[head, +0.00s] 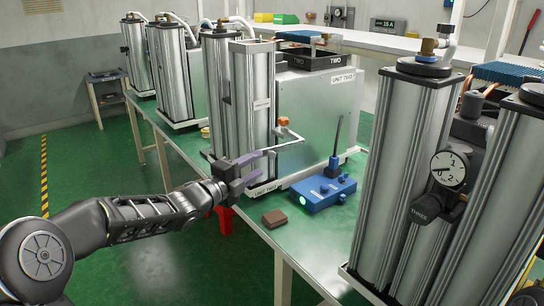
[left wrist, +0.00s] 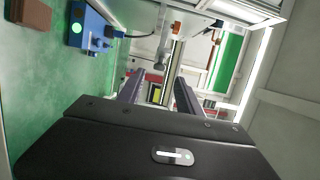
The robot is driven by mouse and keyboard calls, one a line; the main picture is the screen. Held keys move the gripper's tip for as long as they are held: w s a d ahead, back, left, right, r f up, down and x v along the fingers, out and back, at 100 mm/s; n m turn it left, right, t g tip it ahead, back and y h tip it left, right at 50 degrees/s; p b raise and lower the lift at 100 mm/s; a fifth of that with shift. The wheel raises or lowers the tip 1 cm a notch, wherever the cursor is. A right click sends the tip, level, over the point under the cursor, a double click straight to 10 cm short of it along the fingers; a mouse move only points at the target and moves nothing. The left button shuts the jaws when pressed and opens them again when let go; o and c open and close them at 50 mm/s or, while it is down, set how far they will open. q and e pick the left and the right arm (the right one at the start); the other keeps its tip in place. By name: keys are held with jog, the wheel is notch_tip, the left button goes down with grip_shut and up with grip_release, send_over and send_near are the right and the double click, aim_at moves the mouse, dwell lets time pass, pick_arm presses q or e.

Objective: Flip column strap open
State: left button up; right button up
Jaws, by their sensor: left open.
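The silver ribbed column of unit two (head: 250,92) stands upright at the front of a grey box labelled UNIT TWO (head: 325,105). A bent metal lever with an orange end (head: 284,121) sticks out beside the column's lower part. I cannot tell for certain which part is the strap. My left gripper (head: 258,163) is in front of the column's lower part, just below the lever, with its jaws apart and nothing visible between them. In the left wrist view the two dark fingers (left wrist: 158,92) point at the unit, spread apart. My right gripper is not in view.
A blue device (head: 323,192) with a lit green button and a brown block (head: 274,218) lie on the green bench. The column unit labelled THREE (head: 400,165), with a gauge (head: 448,170), stands close at right. More columns (head: 172,70) stand behind at left.

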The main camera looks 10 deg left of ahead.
aim_at(270, 156)
pick_arm(q)
jog(key=shift+w, duration=0.1)
jog(key=p+x, duration=0.1)
jog(key=x, duration=0.5)
jog(key=shift+w+d+p, duration=0.1)
jog(key=shift+p, duration=0.25)
jog(key=shift+w+d, duration=0.25)
jog(key=shift+w, duration=0.4)
jog(key=shift+c, duration=0.5)
jog(key=shift+f, duration=0.1)
grip_shut()
